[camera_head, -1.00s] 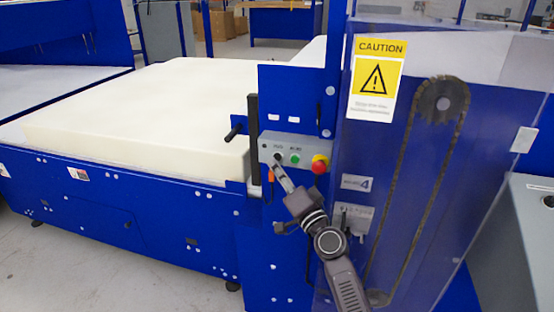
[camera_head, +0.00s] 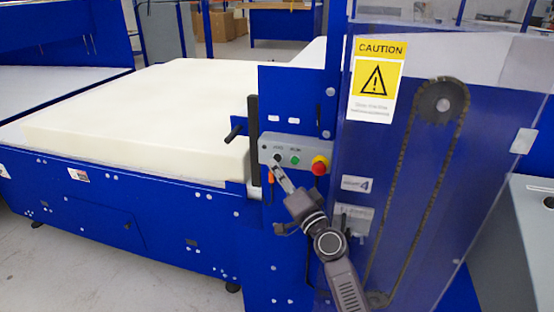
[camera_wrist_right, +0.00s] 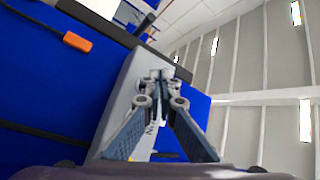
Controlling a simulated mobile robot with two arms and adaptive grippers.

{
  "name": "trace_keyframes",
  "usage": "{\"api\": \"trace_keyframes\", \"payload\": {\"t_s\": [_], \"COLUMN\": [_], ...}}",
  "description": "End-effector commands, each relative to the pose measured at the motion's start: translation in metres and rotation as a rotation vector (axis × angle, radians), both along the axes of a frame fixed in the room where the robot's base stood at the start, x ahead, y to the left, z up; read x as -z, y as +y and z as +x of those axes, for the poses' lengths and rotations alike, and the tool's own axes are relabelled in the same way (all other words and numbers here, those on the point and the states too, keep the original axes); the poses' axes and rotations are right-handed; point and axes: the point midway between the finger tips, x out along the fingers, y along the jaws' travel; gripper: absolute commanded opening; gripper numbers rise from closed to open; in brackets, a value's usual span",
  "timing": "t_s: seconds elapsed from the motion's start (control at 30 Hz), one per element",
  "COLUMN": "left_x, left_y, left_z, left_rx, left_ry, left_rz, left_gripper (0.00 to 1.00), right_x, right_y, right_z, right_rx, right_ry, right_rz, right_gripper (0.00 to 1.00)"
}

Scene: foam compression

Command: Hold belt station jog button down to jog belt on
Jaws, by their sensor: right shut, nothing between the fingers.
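The belt station's grey control box (camera_head: 303,148) is fixed to the blue frame beside the foam. In the right wrist view the shut fingers (camera_wrist_right: 160,78) lie in front of the grey box (camera_wrist_right: 118,106) and hide the button. My left gripper is out of view.
A large cream foam block (camera_head: 140,110) lies on the blue machine bed. A clear guard with a caution sign (camera_head: 377,80) and a chain loop stands right of the box. A black upright bar (camera_head: 253,135) and an orange-tipped part (camera_head: 270,177) are close to the gripper.

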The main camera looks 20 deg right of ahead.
Motion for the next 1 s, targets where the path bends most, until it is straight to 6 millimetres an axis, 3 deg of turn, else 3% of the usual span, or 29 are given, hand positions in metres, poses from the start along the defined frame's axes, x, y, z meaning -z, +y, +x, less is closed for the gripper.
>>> {"api": "trace_keyframes", "payload": {"t_s": [1.0], "left_x": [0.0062], "left_y": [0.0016], "left_z": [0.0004], "left_rx": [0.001], "left_ry": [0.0], "left_rz": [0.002], "left_gripper": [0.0], "right_x": [0.0003], "right_y": [-0.0069], "right_z": [0.0085], "right_rx": [0.002], "right_ry": [0.0], "right_rz": [-0.001], "right_gripper": [0.0]}}
